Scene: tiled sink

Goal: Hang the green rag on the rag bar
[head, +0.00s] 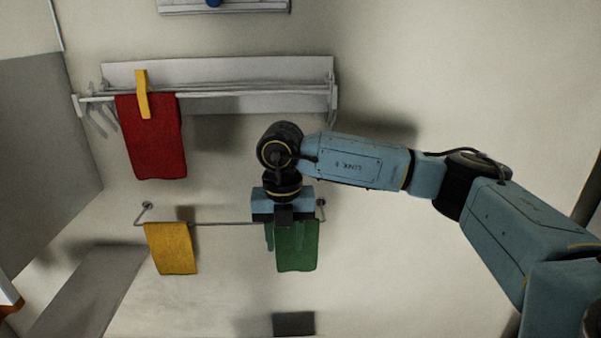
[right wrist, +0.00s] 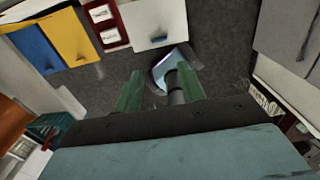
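The green rag (head: 297,247) hangs at the right end of the thin rag bar (head: 222,224) on the wall in the head view. Its upper left part is hidden behind my right gripper. My right gripper (head: 282,235) points down in front of the bar, at the rag's upper left. Its green fingers stand apart in the right wrist view (right wrist: 160,88), with no cloth visible between them. Whether a finger touches the rag cannot be told. My left gripper is not in view.
A yellow rag (head: 171,248) hangs at the left end of the same bar. Above is a white rack (head: 240,90) with a red rag (head: 154,140) and a yellow strip (head: 142,95). The bar's middle is bare. Cabinets (right wrist: 160,20) show in the right wrist view.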

